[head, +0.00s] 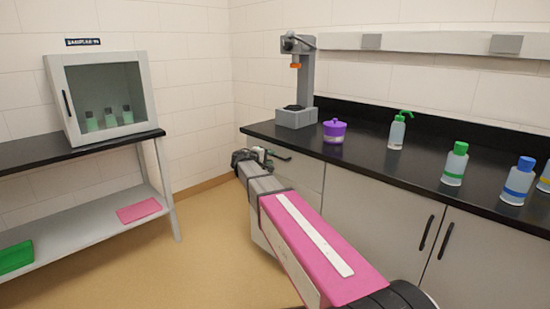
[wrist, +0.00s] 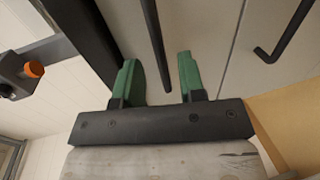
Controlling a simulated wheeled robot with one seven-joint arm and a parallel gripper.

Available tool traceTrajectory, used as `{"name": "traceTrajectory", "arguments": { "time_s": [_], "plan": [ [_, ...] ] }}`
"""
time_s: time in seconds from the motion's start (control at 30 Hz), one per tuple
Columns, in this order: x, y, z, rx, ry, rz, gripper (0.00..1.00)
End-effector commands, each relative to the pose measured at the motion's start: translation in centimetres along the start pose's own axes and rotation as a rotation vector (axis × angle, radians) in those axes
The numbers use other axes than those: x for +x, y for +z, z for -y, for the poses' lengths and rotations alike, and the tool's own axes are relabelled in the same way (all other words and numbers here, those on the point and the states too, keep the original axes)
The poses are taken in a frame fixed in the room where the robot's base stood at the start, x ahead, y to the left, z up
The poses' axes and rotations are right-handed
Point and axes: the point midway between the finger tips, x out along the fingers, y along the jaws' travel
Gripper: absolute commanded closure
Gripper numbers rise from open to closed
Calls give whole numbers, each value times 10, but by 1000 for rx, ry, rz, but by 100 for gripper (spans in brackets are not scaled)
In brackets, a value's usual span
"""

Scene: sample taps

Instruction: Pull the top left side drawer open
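The top left drawer (head: 308,174) is under the left end of the black counter, and its front looks closed. In the wrist view, turned sideways, my gripper (wrist: 158,62) is open, with two green fingers apart. My arm hides much of the drawer and cabinet front in the head view.
The black counter (head: 385,173) carries a grey stand with an orange tip (head: 296,80), a purple-lidded pot (head: 333,131) and several bottles. A second dark handle (wrist: 285,35) shows on the neighbouring front. A side table (head: 80,148) stands left, with open floor between.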

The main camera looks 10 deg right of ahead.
Motion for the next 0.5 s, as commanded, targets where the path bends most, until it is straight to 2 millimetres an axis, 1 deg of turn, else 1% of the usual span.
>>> {"name": "traceTrajectory", "arguments": {
  "time_s": [0.03, 0.2, 0.33, 0.5],
  "plan": [
    [9, -1, 0, 0, 0, 2, 63],
    [30, -1, 0, 0, -1, 1, 63],
    [37, 0, 0, 0, -1, 0, 63],
    [40, 0, 0, 0, -1, 0, 63]
  ]
}}
